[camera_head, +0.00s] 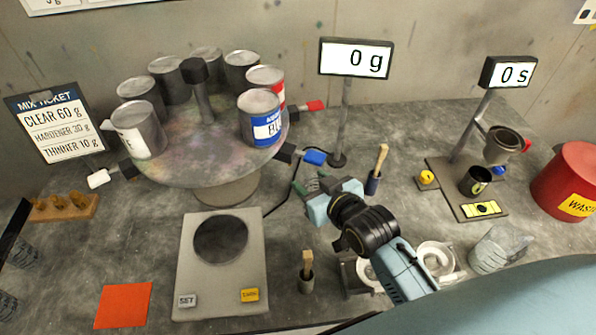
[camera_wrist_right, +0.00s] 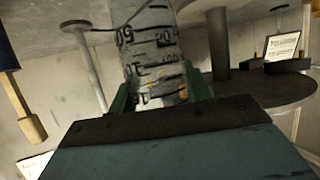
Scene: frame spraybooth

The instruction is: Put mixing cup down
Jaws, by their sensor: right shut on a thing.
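The mixing cup (camera_wrist_right: 152,45) is a grey, see-through cup with black graduation marks, large in the right wrist view. My right gripper (camera_wrist_right: 158,92) is shut on it, with one green-edged finger on each side. In the head view my right gripper (camera_head: 312,186) is above the middle of the bench, right of the turntable; the cup can hardly be made out there. The scale (camera_head: 187,268), with a dark round pan (camera_head: 220,238), lies left of and nearer than the gripper, and its pan is empty. My left gripper is not in view.
A turntable (camera_head: 190,168) with several paint cans stands behind the scale. A brush in a holder (camera_head: 306,275) stands right of the scale. The display (camera_head: 356,58) reads 0 g. An orange square (camera_head: 123,305) lies at left.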

